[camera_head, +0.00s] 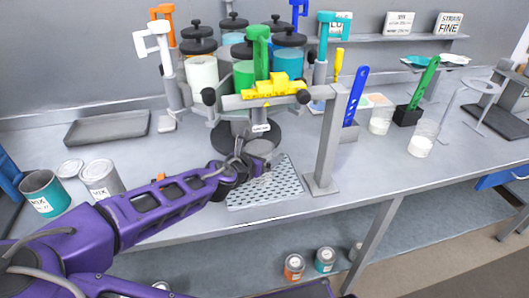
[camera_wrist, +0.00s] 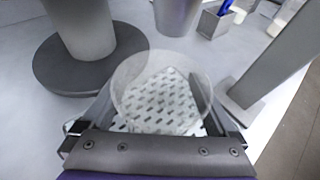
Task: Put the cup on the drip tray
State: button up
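The clear cup (camera_wrist: 160,92) is between the two fingers of my gripper (camera_wrist: 158,112) in the wrist view. A finger lies against each side, so my gripper looks shut on it. In the head view the cup (camera_head: 261,147) shows at the end of my purple arm, upright or nearly so. The perforated drip tray (camera_head: 275,192) lies on the bench below and in front of the dispenser. Its holes show through the cup in the wrist view. I cannot tell whether the cup's bottom touches the tray.
A grey post (camera_head: 327,150) stands close to the tray's right. The dispenser's round dark base (camera_wrist: 90,62) is just behind the cup. Two tins (camera_head: 100,178) stand at the left. Clear cups with white contents (camera_head: 421,146) stand at the right. An empty grey tray (camera_head: 107,127) lies at the back left.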

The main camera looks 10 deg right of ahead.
jog(key=shift+r, duration=0.2)
jog(key=v, duration=1.2)
jog(key=shift+p, duration=0.3)
jog(key=shift+d, duration=0.15)
